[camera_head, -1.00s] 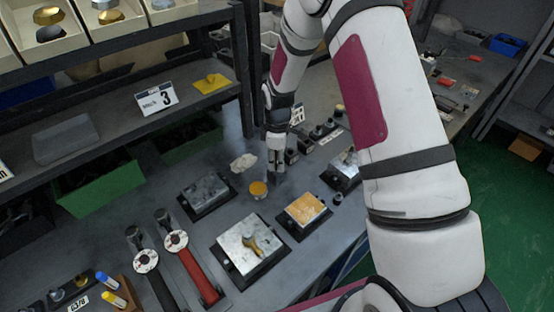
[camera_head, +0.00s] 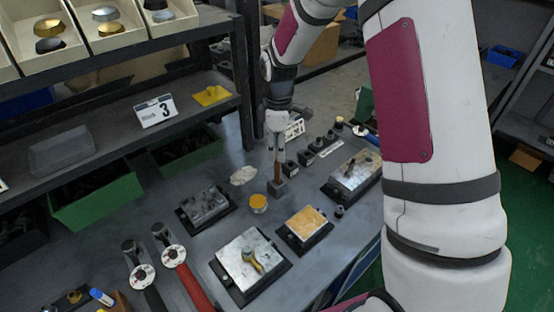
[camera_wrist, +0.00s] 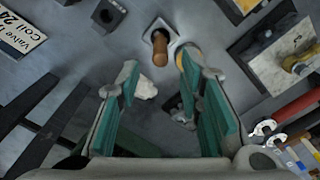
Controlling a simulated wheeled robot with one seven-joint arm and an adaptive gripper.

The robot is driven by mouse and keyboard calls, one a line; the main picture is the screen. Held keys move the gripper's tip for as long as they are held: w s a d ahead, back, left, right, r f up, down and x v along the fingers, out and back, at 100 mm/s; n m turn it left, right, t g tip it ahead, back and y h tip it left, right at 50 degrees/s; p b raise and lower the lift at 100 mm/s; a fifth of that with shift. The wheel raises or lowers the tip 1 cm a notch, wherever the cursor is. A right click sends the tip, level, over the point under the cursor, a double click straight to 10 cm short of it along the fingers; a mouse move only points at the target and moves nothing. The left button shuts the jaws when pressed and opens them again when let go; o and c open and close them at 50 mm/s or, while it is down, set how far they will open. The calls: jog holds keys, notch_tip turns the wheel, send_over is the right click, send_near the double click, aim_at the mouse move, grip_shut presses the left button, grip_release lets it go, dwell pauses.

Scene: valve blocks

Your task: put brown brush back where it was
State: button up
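The brown brush (camera_head: 277,173) stands upright in a small dark square holder (camera_head: 277,188) on the grey bench. In the wrist view its rounded brown handle (camera_wrist: 160,48) sticks up out of the holder (camera_wrist: 159,33); the bristles are hidden. My gripper (camera_head: 277,150) is just above the brush in the head view. In the wrist view my gripper (camera_wrist: 160,70) has its green-padded fingers spread wide, with nothing held between them. The handle lies beyond the fingertips and looks apart from them.
A yellow-topped tin (camera_head: 258,203) and a white rag (camera_head: 243,176) lie close to the holder. Metal valve blocks (camera_head: 306,222) stand in front, and a row of small dark blocks (camera_head: 305,157) runs to the right. A shelf post (camera_head: 243,90) rises at the left.

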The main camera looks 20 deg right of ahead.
jog(key=shift+r, duration=0.8)
jog(key=s+r+m+t, duration=0.1)
jog(key=s+r+m, duration=0.2)
jog(key=s+r, duration=0.35)
jog(key=s+r+m+t, duration=0.1)
jog(key=s+r+m, duration=0.25)
jog(key=r, duration=0.65)
jog(key=s+r+m+t, duration=0.1)
jog(key=s+r+m, duration=0.2)
jog(key=s, duration=0.6)
jog(key=s+r+m+t, duration=0.2)
jog(key=s+r+m, duration=0.1)
jog(key=s, duration=0.6)
jog(key=shift+s, duration=0.3)
